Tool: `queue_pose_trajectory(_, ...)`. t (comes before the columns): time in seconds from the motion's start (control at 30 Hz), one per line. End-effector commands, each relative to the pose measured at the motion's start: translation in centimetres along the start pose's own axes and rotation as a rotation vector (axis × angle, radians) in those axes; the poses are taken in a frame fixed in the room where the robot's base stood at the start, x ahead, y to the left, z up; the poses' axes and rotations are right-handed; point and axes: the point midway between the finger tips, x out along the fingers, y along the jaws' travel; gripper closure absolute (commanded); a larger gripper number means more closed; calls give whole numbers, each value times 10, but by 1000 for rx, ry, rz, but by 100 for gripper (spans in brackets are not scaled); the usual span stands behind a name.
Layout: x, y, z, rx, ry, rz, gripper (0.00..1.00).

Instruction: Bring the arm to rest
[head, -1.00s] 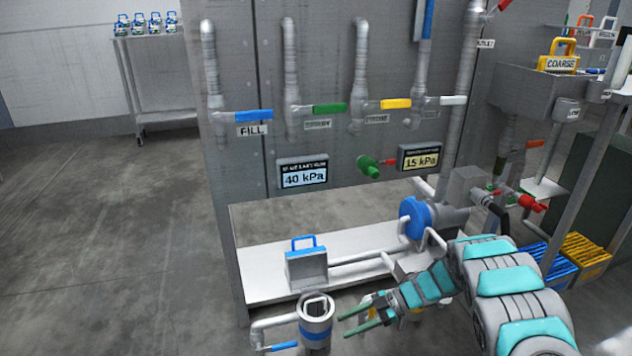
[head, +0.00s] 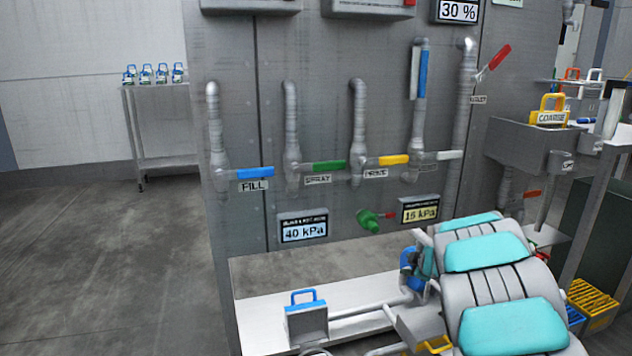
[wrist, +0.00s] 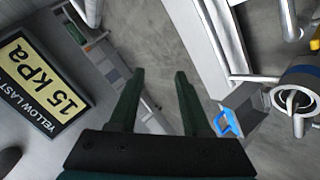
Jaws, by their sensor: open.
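My gripper (wrist: 160,78) shows in the wrist view, its two dark green fingers apart with nothing between them. Grey floor and part of the white bench lie beyond the fingertips. In the head view my teal-and-grey arm is folded up at the lower right, and the gripper itself is hidden behind it. The yellow-screened 15 kPa display (head: 419,213) is close to the arm in the head view; it also shows large at the left of the wrist view (wrist: 42,85).
The grey panel carries valves with blue (head: 254,173), green (head: 329,166) and yellow (head: 393,160) handles. A blue-handled box (head: 306,318) stands on the white bench (head: 262,312). Yellow crates (head: 592,300) sit at the right. The floor at left (head: 95,270) is clear.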

Motion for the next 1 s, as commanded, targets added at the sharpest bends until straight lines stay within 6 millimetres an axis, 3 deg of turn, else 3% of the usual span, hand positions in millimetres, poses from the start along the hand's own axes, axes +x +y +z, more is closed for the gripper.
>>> queue_pose_trajectory(0.03,-21,21,2,28,-59,60,52)
queue_pose_trajectory(0.1,-49,44,10,84,-142,136,52)
queue_pose_trajectory(0.23,-107,65,27,205,-295,243,52)
queue_pose_trajectory(0.33,-154,66,40,312,-407,296,52)
queue_pose_trajectory(0.47,-214,44,53,465,-540,320,52)
queue_pose_trajectory(0.67,-295,-32,60,704,-724,246,52)
queue_pose_trajectory(0.87,-366,-144,41,907,-878,41,52)
queue_pose_trajectory(1.0,-413,-223,14,998,-956,-154,52)
